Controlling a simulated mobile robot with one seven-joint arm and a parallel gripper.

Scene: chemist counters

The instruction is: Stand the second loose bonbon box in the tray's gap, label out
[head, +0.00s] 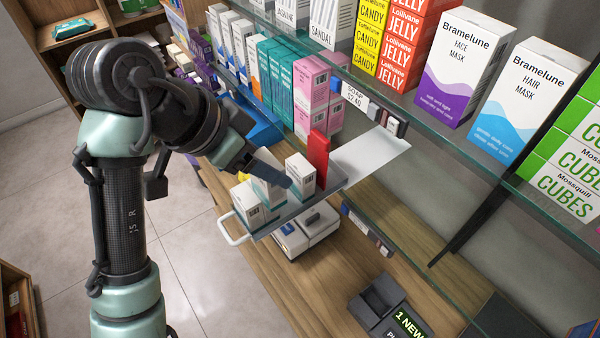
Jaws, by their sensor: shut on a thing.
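A grey tray (300,213) with a pale handle stands at the middle of the head view, on the wooden counter's device. Small white boxes stand on it: one at the front left (250,206), one at the right (300,173). A third white box (268,192) is between them, partly covered by my gripper (272,174). My gripper reaches in from the left and its finger lies across this third box; it appears shut on it. Which faces carry labels, and whether the held box touches the tray, I cannot tell. The gap is not clearly visible.
A red upright piece (318,158) stands at the tray's back. A white scale-like device (305,238) is under the tray. Glass shelves (440,135) with packed boxes overhang at the right. A card reader (382,300) lies on the counter (330,280), which is bare around it.

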